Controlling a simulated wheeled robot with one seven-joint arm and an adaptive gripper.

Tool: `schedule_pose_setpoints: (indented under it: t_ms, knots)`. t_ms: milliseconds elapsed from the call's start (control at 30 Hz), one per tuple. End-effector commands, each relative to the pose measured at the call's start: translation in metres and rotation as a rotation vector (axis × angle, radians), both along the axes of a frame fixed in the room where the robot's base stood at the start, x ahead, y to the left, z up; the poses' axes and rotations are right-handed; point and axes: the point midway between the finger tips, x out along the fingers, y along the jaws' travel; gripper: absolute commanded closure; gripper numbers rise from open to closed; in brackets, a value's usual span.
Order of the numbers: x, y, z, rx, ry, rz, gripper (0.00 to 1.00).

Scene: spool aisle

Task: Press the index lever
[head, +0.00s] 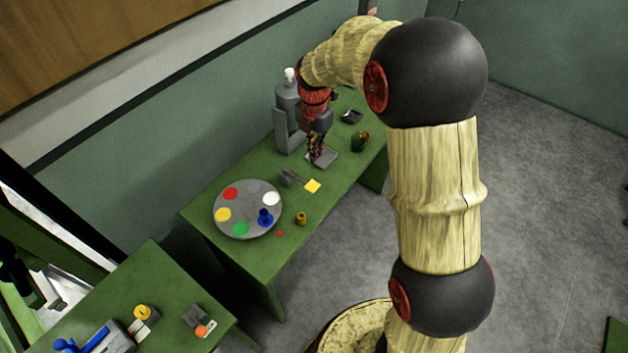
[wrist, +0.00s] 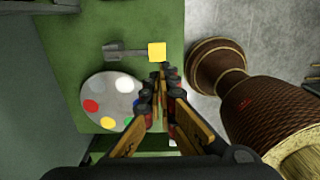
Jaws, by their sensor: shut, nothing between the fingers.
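The index lever is a grey arm (head: 289,178) with a square yellow pad (head: 313,186) at its end, low over the green table beside the round grey disk (head: 248,233). In the wrist view the lever (wrist: 125,50) and its yellow pad (wrist: 157,50) lie just ahead of my fingertips. My gripper (head: 317,158) points down over the table, beyond the lever in the head view. It is shut and empty. In the wrist view the closed fingertips (wrist: 163,72) appear close to the pad's edge; I cannot tell their height above it.
The disk carries several coloured spots, with a blue piece (head: 265,217) on it. A tall grey machine (head: 287,106) stands behind my gripper. A second green table (head: 160,272) is nearer.

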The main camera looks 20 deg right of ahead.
Motion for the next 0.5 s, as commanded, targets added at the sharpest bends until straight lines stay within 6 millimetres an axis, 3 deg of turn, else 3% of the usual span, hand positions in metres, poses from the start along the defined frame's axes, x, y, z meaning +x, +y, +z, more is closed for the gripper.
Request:
schedule_pose_setpoints:
  t_ms: [300, 500]
  knots:
    - [0.000, 0.000, -0.003, -0.001, 0.001, -0.002, 1.00]
    - [-0.001, 0.000, -0.029, 0.000, 0.004, -0.003, 1.00]
